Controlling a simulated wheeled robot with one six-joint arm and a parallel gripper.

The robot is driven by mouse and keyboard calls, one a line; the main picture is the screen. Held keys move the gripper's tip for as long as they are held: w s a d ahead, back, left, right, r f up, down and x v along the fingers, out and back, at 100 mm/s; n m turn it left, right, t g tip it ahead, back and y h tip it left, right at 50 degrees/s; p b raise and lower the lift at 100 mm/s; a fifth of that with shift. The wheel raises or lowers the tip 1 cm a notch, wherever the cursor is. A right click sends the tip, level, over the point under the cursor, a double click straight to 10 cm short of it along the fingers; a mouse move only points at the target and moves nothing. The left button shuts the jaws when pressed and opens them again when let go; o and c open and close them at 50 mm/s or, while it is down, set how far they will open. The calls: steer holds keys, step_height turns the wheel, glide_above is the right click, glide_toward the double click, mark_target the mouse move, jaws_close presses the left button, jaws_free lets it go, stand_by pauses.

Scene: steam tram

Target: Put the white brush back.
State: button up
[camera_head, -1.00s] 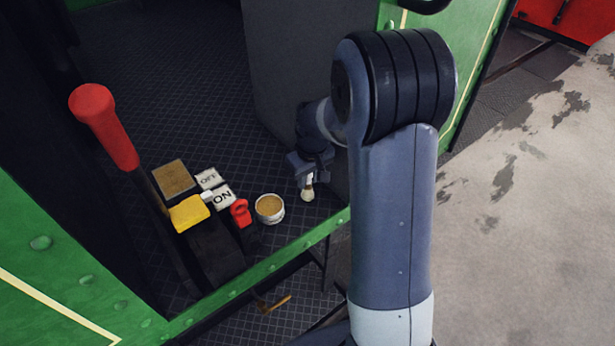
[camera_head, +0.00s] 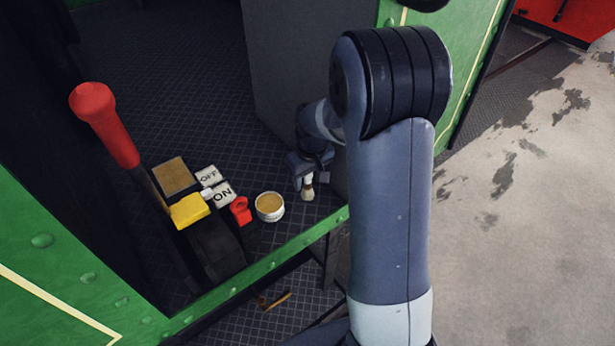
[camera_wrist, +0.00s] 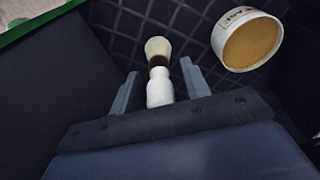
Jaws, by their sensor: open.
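The white brush (camera_head: 307,187) is at the dark ribbed floor near the green sill, right of the round tin. It also shows in the wrist view (camera_wrist: 158,88), its white handle toward me and its pale bristles pointing away. My gripper (camera_head: 309,180) is at the brush. In the wrist view my gripper (camera_wrist: 158,92) has its two fingers apart, one on each side of the handle, with gaps between them and it. Whether the brush rests on the floor or stands upright I cannot tell.
A white tin (camera_head: 270,207) with tan contents stands left of the brush, also in the wrist view (camera_wrist: 250,42). Further left are a red padlock-like piece (camera_head: 240,211), ON and OFF plates (camera_head: 222,194), a yellow block (camera_head: 189,211) and a red-handled lever (camera_head: 104,125). A dark box wall stands behind my gripper.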

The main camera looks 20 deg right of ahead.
step_height(320, 180, up, 12)
steer(key=s, duration=0.1)
steer(key=shift+s+d+b, duration=0.25)
steer(key=shift+b, duration=0.2)
steer(key=shift+c, duration=0.4)
stand_by(0.8)
